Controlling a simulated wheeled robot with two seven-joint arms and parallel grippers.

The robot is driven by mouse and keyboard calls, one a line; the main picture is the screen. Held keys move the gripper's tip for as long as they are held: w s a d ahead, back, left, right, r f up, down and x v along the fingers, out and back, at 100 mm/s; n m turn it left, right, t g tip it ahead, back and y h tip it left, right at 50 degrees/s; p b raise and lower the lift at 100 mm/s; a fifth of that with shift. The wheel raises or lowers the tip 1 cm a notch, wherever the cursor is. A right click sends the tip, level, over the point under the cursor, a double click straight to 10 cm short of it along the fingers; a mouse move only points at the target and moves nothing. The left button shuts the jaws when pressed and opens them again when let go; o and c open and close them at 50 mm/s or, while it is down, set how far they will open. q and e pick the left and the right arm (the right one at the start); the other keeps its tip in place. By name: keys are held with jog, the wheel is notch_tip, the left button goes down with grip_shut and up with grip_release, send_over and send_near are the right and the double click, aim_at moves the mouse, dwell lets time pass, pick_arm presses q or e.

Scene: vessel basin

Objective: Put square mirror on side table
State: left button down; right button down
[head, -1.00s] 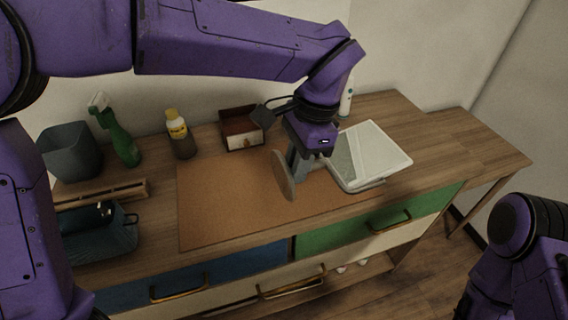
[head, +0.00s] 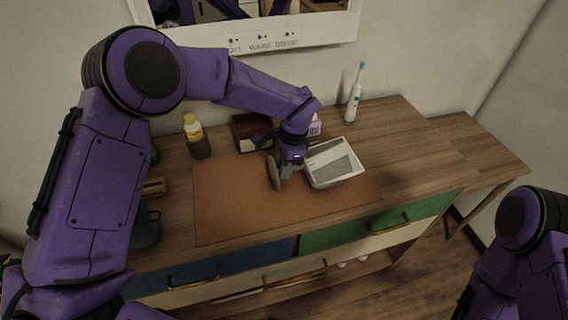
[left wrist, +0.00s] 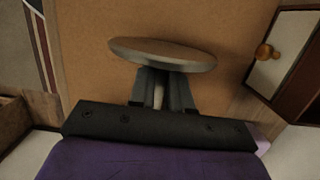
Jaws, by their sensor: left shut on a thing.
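The square mirror (head: 340,158) has a white frame and lies to the right of my left gripper in the head view. A round disc (head: 274,173), which looks like its base, is on the other side of the gripper. My left gripper (head: 284,168) is shut on the mirror's stem, over the brown mat. The left wrist view shows the disc (left wrist: 162,54) edge-on just beyond the fingers (left wrist: 162,88). I cannot tell whether the mirror touches the counter. The side table (head: 478,148) is the wooden one at the far right, with a clear top. My right gripper is out of frame.
The brown mat (head: 235,208) covers the counter's middle. Behind it stand a yellow-capped bottle (head: 197,138), a small drawer box (head: 243,132) and an electric toothbrush (head: 354,95). A white-framed wall mirror (head: 262,36) hangs above. The counter's right end is clear.

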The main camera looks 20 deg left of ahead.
pick_arm(q)
jog(key=shift+w+f, duration=0.1)
jog(key=shift+w, duration=0.1)
jog(key=shift+s+f+b, duration=0.1)
jog(key=shift+f+b, duration=0.05)
jog(key=shift+b, duration=0.15)
jog(key=c, duration=1.1)
grip_release()
